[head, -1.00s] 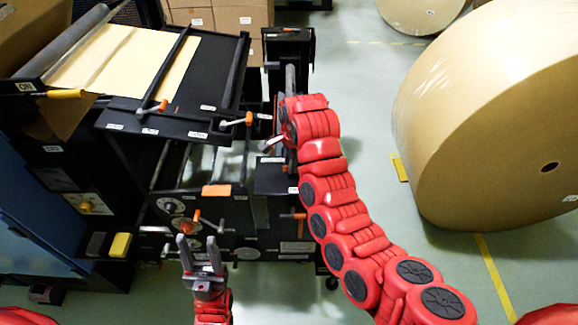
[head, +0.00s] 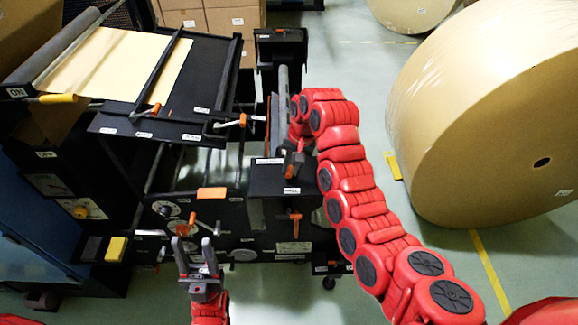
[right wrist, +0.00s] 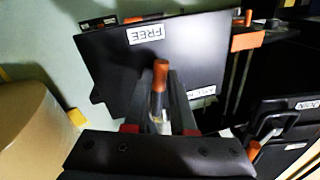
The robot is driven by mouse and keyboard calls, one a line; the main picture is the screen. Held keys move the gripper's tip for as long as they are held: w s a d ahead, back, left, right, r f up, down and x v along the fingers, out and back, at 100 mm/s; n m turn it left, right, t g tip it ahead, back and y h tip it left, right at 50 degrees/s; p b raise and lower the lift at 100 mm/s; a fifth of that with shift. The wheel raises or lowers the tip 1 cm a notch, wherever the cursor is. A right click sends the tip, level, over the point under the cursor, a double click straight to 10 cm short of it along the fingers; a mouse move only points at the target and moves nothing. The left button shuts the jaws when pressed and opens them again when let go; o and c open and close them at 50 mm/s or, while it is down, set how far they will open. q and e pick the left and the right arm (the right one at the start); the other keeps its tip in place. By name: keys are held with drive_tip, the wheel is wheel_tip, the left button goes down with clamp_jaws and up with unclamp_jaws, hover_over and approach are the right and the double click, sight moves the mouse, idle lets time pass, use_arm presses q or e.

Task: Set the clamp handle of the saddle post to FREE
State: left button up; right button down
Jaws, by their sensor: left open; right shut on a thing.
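The saddle post (head: 268,178) stands at the middle of the head view, with a black top plate carrying two white labels. The label near its front edge reads FREE (head: 292,190); it also shows in the right wrist view (right wrist: 146,34). My right gripper (head: 292,168) is over this plate, shut on the clamp handle (right wrist: 159,78). The handle's orange-brown tip sticks out between the fingers, on the FREE label's side. My left gripper (head: 195,252) is open and empty, in front of the machine.
The black machine (head: 200,150) with paper on its top, several orange-tipped handles and a dial fills the left. A large kraft roll (head: 490,120) stands on the floor at right. Cartons (head: 215,15) are behind.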

drive_tip(key=shift+d+f+n, duration=0.15)
drive_tip(key=shift+n, duration=0.45)
drive_tip(key=shift+d+n+b, duration=0.1)
drive_tip(key=shift+n+b, duration=0.35)
drive_tip(key=shift+n, duration=0.15)
drive_tip(key=c, duration=0.8)
unclamp_jaws()
drive_tip(key=shift+o, duration=0.2)
drive_tip(key=shift+r, duration=0.2)
drive_tip(key=shift+d+r, duration=0.15)
drive_tip(key=shift+r, duration=0.15)
drive_tip(key=d+r+b, duration=0.1)
drive_tip(key=d+r, duration=0.2)
drive_tip(key=r, duration=1.3)
drive_tip(key=shift+r+b, duration=0.15)
drive_tip(key=shift+b, duration=0.15)
